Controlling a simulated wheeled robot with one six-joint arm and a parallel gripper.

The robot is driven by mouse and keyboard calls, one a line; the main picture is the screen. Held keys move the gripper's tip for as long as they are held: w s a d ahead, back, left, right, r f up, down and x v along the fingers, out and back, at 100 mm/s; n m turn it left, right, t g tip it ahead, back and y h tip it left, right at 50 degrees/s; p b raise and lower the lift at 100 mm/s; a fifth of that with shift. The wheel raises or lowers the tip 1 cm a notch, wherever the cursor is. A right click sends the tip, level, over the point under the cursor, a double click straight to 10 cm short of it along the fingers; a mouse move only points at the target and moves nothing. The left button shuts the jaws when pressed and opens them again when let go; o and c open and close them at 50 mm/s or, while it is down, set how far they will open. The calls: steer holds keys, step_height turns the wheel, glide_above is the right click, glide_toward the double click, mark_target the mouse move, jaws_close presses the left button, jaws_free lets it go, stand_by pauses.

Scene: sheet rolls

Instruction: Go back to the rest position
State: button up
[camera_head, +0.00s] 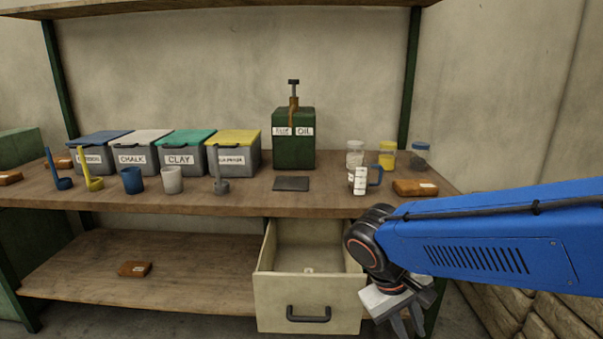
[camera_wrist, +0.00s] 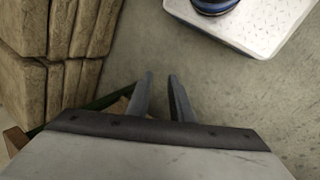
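My gripper (camera_head: 408,326) hangs low at the end of my blue arm, in front of the workbench and just right of the open drawer (camera_head: 309,303). In the wrist view my gripper (camera_wrist: 160,82) points down at the floor. Its two grey fingers stand apart with a narrow gap, and nothing is between them. The drawer is pulled out and its visible inside looks nearly empty, with one small pale spot near the front.
A brown packet (camera_head: 135,268) lies on the lower shelf. Stacked sacks (camera_wrist: 45,60) stand beside bare floor (camera_wrist: 230,95).

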steer(key=s+d+r+m+t+y, duration=0.3)
steer(key=s+d+t+y, duration=0.1)
steer(key=s+d, duration=0.2)
steer(key=shift+s+d+r+t+y, duration=0.15)
steer(key=shift+s+d+t+y, duration=0.15)
steer(key=shift+d, duration=0.15)
steer(key=shift+w+a, duration=0.1)
steer(key=shift+a, duration=0.05)
stand_by(1.3)
